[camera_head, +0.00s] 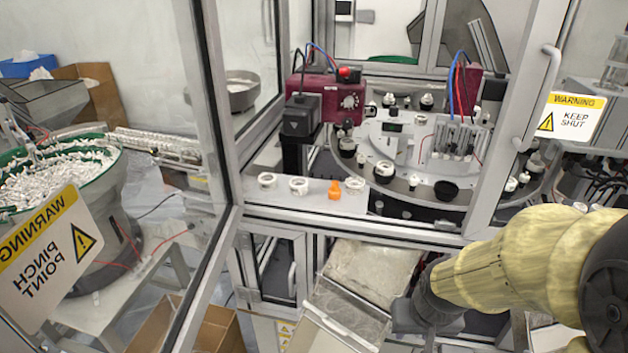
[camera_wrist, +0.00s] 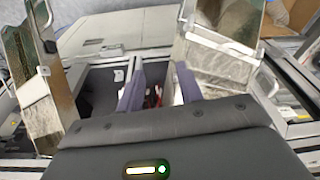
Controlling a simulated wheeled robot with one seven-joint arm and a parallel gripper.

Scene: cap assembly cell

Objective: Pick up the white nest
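Two white ring-shaped nests, one on the left (camera_head: 267,180) and one beside it (camera_head: 298,185), sit on the pale ledge (camera_head: 316,195) at the front of the machine opening. Another small whitish round part (camera_head: 354,184) sits farther right on the ledge. I cannot tell which is the white nest meant. My arm comes in from the right in the head view, with its end low, in front of and below the ledge. In the wrist view my gripper (camera_wrist: 160,82) has two fingers apart with nothing between them. No white nest can be made out there.
An orange part (camera_head: 335,190) stands between the white parts. A round dial (camera_head: 405,160) with black and white fittings lies behind the ledge. A maroon unit (camera_head: 328,97) overhangs it. Door frames flank the opening. A warning-signed glass door (camera_head: 50,255) stands open at left.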

